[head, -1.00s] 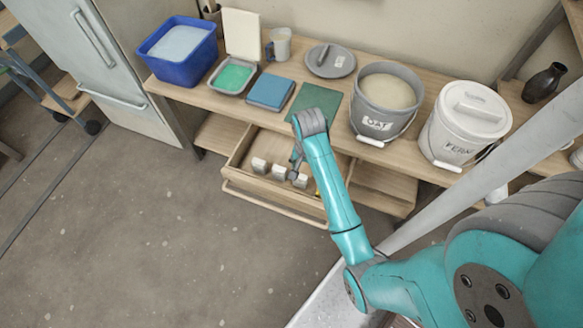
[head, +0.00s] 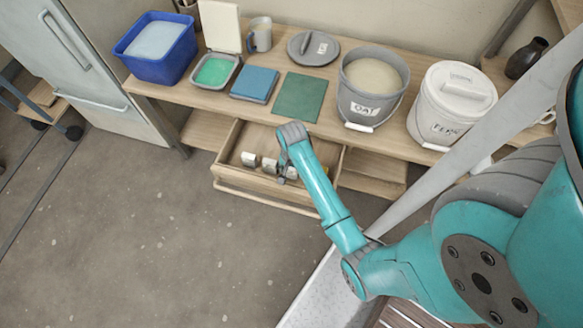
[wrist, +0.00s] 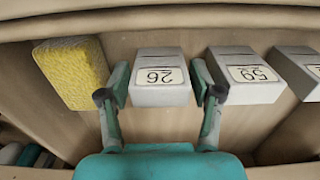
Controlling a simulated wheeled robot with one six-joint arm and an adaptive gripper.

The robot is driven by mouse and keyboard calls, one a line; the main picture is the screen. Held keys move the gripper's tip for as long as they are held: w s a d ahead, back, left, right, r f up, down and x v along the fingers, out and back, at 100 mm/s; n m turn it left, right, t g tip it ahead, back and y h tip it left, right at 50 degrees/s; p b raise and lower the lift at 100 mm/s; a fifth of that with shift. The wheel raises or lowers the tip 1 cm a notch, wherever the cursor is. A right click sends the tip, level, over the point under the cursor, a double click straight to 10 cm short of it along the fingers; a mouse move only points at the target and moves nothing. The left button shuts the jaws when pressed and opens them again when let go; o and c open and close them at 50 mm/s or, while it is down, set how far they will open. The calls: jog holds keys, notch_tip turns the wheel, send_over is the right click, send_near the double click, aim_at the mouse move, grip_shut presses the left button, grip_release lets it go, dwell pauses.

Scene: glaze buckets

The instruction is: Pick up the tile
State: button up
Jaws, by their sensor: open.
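Several pale block-like tiles stand in a row in the open drawer (head: 228,178). In the wrist view, one pale tile (wrist: 160,92) with a label that looks like 26 lies between the fingers of my gripper (wrist: 160,96). The fingers are open, one on each side, with the tile's sides close to them; I cannot tell whether they touch. A second tile (wrist: 245,88), with a label like 59, stands to its right, and a third (wrist: 300,70) is partly cut off. In the head view, my gripper (head: 282,177) is down at the drawer, and my arm hides part of it.
A yellow sponge-like block (wrist: 72,72) lies left of the labelled tile in the wrist view. The drawer walls surround the row closely. Above, the bench holds a blue tub (head: 155,62), a grey bucket (head: 365,105) and a white lidded bucket (head: 445,120).

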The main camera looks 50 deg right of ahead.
jog(key=shift+f, duration=0.5)
jog(key=c, duration=1)
jog(key=shift+r, duration=0.15)
